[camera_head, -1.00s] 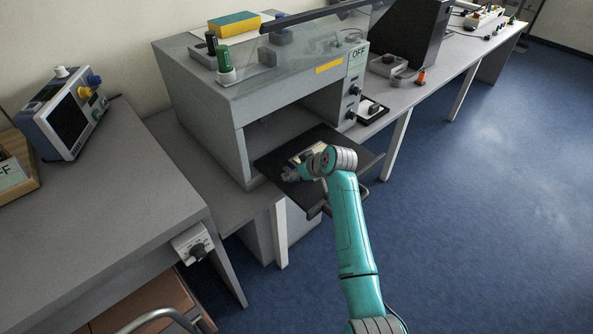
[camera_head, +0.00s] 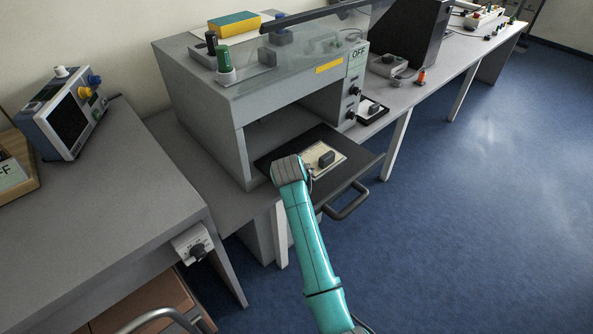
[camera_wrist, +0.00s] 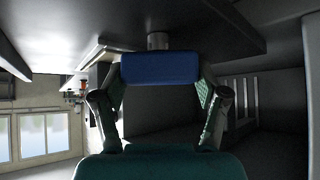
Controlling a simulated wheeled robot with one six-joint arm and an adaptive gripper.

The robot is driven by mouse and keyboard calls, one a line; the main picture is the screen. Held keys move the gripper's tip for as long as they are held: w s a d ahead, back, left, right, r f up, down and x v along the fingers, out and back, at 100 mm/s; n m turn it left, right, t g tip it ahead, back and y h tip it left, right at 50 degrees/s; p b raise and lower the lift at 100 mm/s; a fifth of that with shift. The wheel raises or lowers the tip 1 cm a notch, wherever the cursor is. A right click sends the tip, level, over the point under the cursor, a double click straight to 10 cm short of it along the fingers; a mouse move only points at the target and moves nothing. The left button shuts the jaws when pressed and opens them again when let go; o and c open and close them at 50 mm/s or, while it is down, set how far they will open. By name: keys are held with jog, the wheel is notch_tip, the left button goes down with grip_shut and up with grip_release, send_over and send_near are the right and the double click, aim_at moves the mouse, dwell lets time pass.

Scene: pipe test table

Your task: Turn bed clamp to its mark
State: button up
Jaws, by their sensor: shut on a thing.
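In the wrist view a blue bar-shaped grip (camera_wrist: 160,68), seemingly the bed clamp, sits on a short metal post below a dark flat surface (camera_wrist: 200,25). My gripper (camera_wrist: 160,76) is shut on this blue bar, one finger at each end. In the head view my arm's teal link leads to the left front edge of the pulled-out dark tray (camera_head: 364,167). There my gripper and the clamp are hidden by my arm. I cannot make out the mark in either view.
A cream plate (camera_head: 318,169) with a grey block (camera_head: 327,158) lies on the tray. The tray's front handle (camera_head: 350,205) sticks out over the floor. The grey cabinet (camera_head: 207,115) stands behind. A grey bench (camera_head: 100,215) is at left; open floor is at right.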

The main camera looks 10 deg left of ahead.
jog(key=m+h, duration=0.3)
jog(key=m, duration=0.1)
jog(key=shift+m+h, duration=0.3)
jog(key=shift+m+g+h, duration=1)
jog(key=shift+m+h, duration=0.3)
jog(key=shift+m, duration=0.5)
jog(key=o, duration=1.2)
jog(key=shift+f, duration=0.1)
jog(key=shift+c, duration=0.2)
jog(key=v, duration=1.2)
